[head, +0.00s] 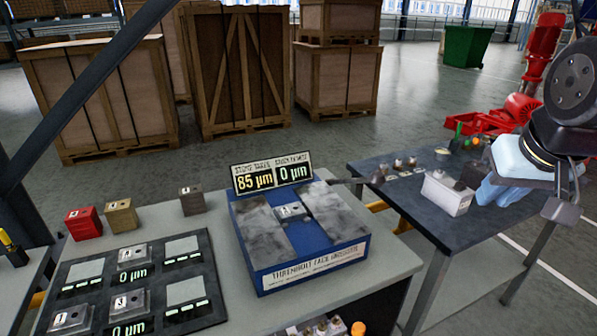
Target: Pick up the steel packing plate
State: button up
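Several small steel plates with white number tags are in view, and I cannot tell which one the task means. One plate (291,211) sits on the middle of the blue machine (315,262), between two grey slabs. Others lie on the dark board at the lower left: one at the top (132,257), one in the middle (128,303) and one at the lower left (72,320). My gripper (560,211) hangs at the right edge, over the dark table and far from these plates. Its fingers are partly hidden, so its opening is unclear.
Red (85,223), tan (121,216) and dark (192,200) blocks stand behind the board. The machine's display (272,176) reads 85 µm and 0 µm. A white box (447,194) stands on the dark table (425,221). Wooden crates (236,70) stand behind, with open floor between.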

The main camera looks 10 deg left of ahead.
aim_at(293, 211)
jog(key=z, duration=1.2)
jog(key=i, duration=0.1)
jog(key=u, duration=3.1)
jog(key=k, duration=0.85)
jog(key=z, duration=0.7)
jog(key=i, duration=0.8)
jog(key=z, duration=0.1)
